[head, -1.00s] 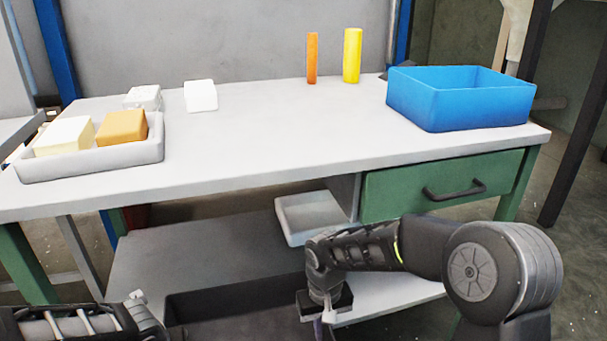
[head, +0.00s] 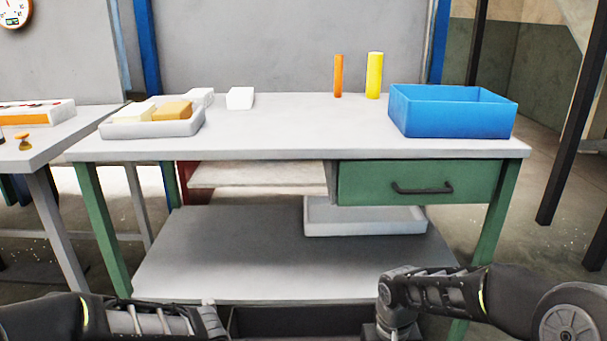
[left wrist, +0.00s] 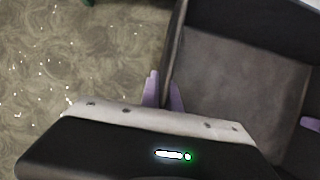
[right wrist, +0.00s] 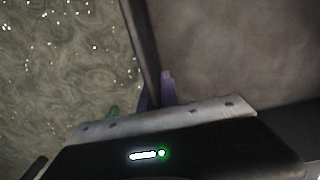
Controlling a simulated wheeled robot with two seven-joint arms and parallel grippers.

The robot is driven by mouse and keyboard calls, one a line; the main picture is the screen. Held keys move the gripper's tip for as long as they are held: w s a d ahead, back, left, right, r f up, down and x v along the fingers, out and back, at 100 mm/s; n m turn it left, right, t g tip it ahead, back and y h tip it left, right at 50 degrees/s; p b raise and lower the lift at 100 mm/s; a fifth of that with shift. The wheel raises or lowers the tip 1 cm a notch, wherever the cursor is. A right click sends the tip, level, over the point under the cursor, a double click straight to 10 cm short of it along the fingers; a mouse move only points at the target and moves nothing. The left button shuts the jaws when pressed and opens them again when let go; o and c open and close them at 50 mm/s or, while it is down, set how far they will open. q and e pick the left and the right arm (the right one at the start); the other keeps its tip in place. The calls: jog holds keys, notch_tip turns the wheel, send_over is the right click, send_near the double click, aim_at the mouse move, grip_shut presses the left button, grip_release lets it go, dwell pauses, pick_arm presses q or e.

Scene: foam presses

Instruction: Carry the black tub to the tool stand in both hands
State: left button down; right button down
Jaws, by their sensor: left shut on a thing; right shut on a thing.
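The black tub (head: 300,322) shows only in part at the bottom edge of the head view, between my two arms. In the left wrist view, my left gripper (left wrist: 163,92) is shut on one wall of the tub (left wrist: 245,75), with a purple finger on each side. In the right wrist view, my right gripper (right wrist: 155,93) is shut on another part of the tub's wall (right wrist: 141,45). The visible tub floor looks empty. Both gripper tips are out of sight in the head view. I cannot tell for certain which thing is the tool stand.
A workbench (head: 270,145) stands ahead, bearing a blue bin (head: 450,120), a tray of blocks (head: 155,128), and orange (head: 338,76) and yellow (head: 374,75) cylinders. Another table (head: 60,145) stands at left. Floor shows between them and at right.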

pick_arm(q)
jog(key=shift+r, duration=0.15)
pick_arm(e)
jog(key=shift+r, duration=0.2)
